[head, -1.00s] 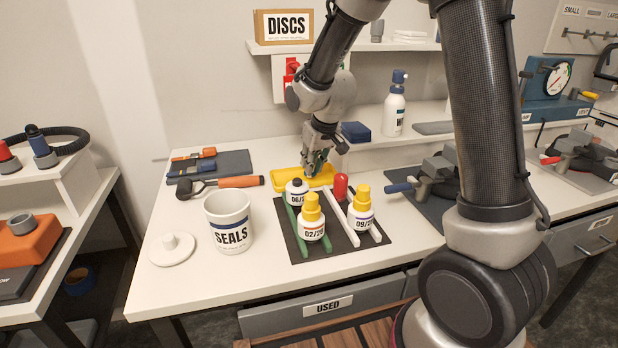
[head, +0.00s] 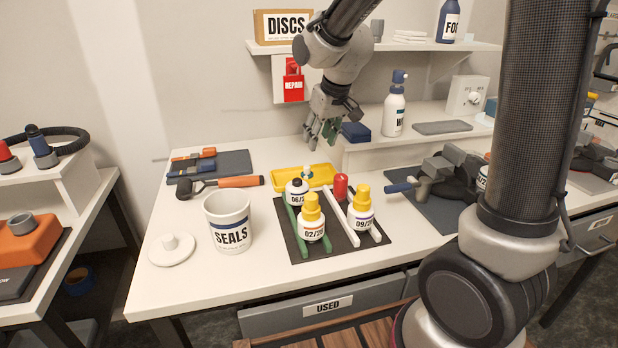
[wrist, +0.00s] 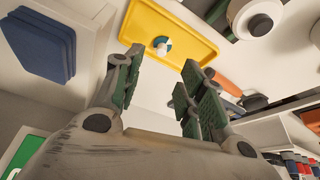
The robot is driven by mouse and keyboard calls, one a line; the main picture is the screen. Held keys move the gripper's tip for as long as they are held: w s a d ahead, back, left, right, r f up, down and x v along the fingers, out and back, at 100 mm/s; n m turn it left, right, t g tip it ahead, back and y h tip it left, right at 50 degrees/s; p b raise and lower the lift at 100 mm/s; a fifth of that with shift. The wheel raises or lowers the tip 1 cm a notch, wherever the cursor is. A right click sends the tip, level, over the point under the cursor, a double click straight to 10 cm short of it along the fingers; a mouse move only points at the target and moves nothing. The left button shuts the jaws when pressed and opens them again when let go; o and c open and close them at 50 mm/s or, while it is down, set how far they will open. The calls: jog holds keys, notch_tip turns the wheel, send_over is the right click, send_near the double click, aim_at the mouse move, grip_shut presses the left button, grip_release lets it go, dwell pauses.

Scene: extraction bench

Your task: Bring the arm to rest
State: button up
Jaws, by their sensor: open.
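My gripper (head: 321,138) is raised above the back of the bench, in front of the wall and above the yellow tray (head: 322,184). It is open, with nothing between its green-padded fingers. In the wrist view the open fingers of my gripper (wrist: 155,95) also show, apart from each other. The yellow tray (wrist: 132,24) lies beyond them, with a small white and blue piece (wrist: 162,44) in it. That small piece (head: 307,172) also shows in the tray in the head view.
A dark blue block (head: 356,132) and a white spray bottle (head: 395,108) stand right of my gripper. The shelf (head: 470,45) with the DISCS box (head: 283,27) is close above. Bottles on a dark mat (head: 301,250) and the SEALS cup (head: 231,224) stand in front.

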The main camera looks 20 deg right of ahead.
jog(key=shift+v, duration=0.85)
jog(key=s+d+r+m, duration=0.1)
jog(key=s+d, duration=0.3)
jog(key=s, duration=0.5)
jog(key=s+d+r+m, duration=0.1)
jog(key=s+d+r, duration=0.1)
jog(key=s+d, duration=0.3)
jog(key=s+d+r+m+h, duration=0.1)
jog(key=s+d, duration=0.3)
jog(key=s, duration=0.8)
jog(key=shift+s+d+r, duration=0.25)
jog(key=shift+s+r, duration=0.15)
jog(key=shift+r, duration=0.1)
